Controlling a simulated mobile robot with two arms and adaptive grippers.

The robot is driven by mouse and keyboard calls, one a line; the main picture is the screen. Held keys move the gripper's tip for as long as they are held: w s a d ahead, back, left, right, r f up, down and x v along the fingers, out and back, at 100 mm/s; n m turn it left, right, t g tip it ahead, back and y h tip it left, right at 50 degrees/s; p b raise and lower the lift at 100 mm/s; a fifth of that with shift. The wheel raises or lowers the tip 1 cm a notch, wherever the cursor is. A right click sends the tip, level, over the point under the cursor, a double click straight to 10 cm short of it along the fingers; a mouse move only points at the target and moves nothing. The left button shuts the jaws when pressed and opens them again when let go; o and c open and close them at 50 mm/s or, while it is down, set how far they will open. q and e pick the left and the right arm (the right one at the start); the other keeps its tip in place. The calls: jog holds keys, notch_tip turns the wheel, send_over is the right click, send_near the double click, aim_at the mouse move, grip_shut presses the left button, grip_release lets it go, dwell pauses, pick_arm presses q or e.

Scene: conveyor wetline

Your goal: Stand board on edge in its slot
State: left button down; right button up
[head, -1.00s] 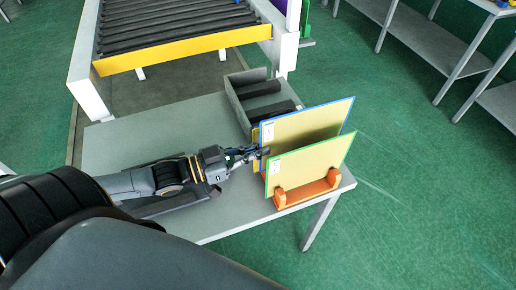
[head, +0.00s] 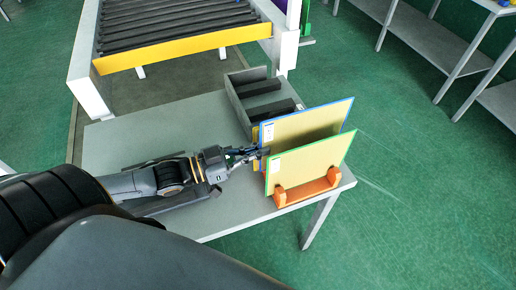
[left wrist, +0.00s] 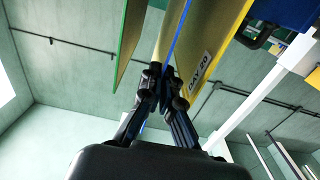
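A yellow board with a blue edge (head: 310,120) stands upright on edge at the right end of the table. My left gripper (head: 262,152) is at its near left edge. The blue-edged board's bottom is hidden. My right gripper is not in view.
A grey fixture with dark bars (head: 236,100) stands behind the boards on the grey table (head: 120,140). A roller conveyor with a yellow end plate (head: 180,50) is beyond the table.

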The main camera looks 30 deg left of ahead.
pick_arm(q)
jog(key=shift+f+b, duration=1.2)
jog(key=shift+f, duration=1.05)
jog(key=shift+f+b, duration=0.9)
jog(key=shift+f, duration=0.1)
jog(key=c, duration=1.8)
grip_release()
jog(key=shift+o, duration=0.2)
jog(key=shift+p+v, duration=1.45)
jog(key=shift+v, duration=0.85)
jog(key=shift+o, duration=0.4)
